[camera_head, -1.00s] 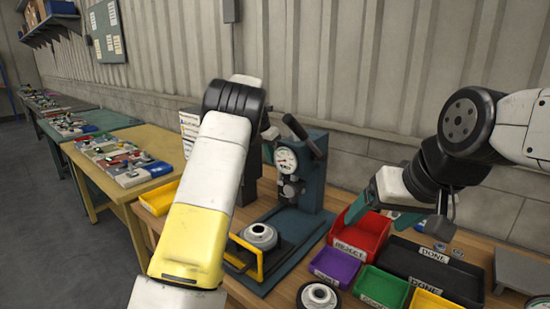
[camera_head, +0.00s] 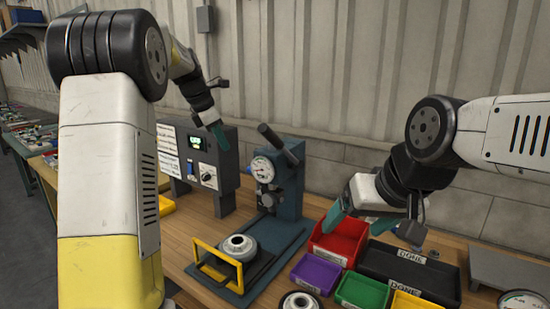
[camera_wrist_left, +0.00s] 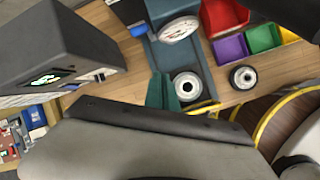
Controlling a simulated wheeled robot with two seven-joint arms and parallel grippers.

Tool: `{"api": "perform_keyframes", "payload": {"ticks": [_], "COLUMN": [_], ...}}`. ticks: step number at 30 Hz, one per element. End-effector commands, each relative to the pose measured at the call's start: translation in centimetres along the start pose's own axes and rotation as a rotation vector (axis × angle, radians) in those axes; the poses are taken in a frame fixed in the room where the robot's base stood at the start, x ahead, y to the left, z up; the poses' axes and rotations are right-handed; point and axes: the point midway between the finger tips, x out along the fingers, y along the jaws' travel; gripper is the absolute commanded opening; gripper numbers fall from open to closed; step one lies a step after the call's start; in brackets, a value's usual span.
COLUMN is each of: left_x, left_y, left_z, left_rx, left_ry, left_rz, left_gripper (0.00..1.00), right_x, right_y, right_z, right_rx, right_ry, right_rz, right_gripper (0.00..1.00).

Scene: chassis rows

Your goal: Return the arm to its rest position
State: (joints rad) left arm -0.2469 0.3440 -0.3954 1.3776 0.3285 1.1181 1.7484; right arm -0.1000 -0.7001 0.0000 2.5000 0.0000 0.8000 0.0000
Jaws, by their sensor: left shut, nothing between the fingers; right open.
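My left arm rises at the left of the head view and bends over at the top. Its gripper (camera_head: 218,132) hangs with its teal fingers shut and empty, above the bench, in front of the wall and near a grey box with a lit display (camera_head: 198,160). In the left wrist view the teal fingers (camera_wrist_left: 162,92) are together, with nothing between them. My right gripper (camera_head: 372,218) is open, its fingers over the red bin (camera_head: 347,240) and the edge of the black bin. Nothing is seen in it.
A blue press with a dial gauge (camera_head: 278,175) stands mid-bench. A round metal part (camera_head: 239,247) sits on its base behind a yellow guard (camera_head: 215,268). Purple (camera_head: 316,273), green (camera_head: 361,291) and black (camera_head: 410,270) bins lie right. Another round part (camera_head: 300,301) lies in front.

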Motion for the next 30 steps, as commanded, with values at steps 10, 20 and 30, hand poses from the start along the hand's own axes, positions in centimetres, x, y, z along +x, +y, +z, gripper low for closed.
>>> {"api": "perform_keyframes", "payload": {"ticks": [10,20,30], "left_x": [-6.8,-8.9,-7.5], "left_y": [-10.9,-22.9,-31.5], "left_z": [-3.4,-7.1,-10.8], "left_rx": [0.691,1.420,1.993], "left_ry": [-0.039,0.035,0.182], "left_rz": [0.054,0.122,0.131], "left_gripper": [0.00,0.00,0.00], "right_x": [0.0,0.0,0.0], "right_y": [0.0,0.0,0.0], "right_z": [0.0,0.0,0.0], "right_rx": [0.000,0.000,0.000], "right_ry": [0.000,0.000,0.000], "right_rz": [0.000,0.000,0.000], "right_gripper": [0.79,0.79,0.79]}}
